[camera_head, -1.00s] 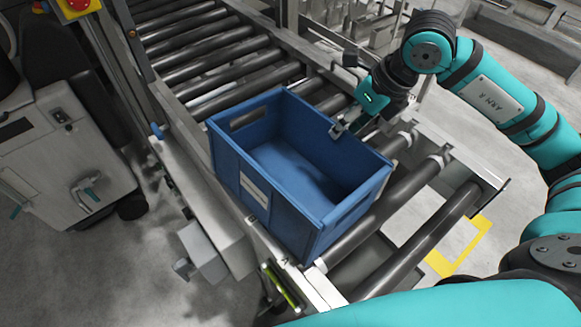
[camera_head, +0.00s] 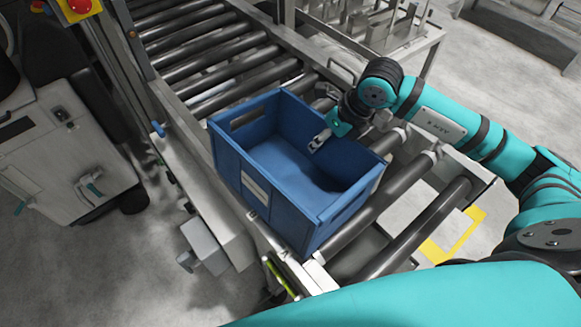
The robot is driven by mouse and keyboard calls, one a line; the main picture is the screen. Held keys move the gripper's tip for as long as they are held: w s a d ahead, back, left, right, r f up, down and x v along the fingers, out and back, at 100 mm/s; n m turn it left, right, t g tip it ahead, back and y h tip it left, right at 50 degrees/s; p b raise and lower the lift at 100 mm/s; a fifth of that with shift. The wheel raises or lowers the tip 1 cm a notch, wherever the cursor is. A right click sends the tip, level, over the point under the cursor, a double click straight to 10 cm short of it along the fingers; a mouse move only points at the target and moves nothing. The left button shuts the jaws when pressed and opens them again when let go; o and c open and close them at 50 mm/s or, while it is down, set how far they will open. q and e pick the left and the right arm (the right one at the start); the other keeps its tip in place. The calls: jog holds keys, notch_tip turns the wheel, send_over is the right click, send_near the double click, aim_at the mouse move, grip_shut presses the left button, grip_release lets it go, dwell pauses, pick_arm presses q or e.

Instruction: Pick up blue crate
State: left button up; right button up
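The blue crate (camera_head: 268,205) sits upright and empty on the roller conveyor, with handle slots in its end walls and a white label on its near long side. My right gripper (camera_head: 320,140) is at the crate's far long wall. A finger shows against the inner side of this wall, below the rim. The other finger is not clearly visible, so I cannot tell whether it is shut on the wall. My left gripper is not in view.
The conveyor's rollers (camera_head: 215,70) run on behind the crate, and bare rollers (camera_head: 415,230) lie to its right. A metal side rail and a grey box (camera_head: 203,246) border the near left. A white machine (camera_head: 62,160) stands at far left.

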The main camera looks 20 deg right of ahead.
aim_at(324, 127)
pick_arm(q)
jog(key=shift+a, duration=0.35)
pick_arm(e)
grip_shut()
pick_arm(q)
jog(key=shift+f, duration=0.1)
pick_arm(e)
jog(key=shift+w+r, duration=0.1)
jog(key=shift+r, duration=0.1)
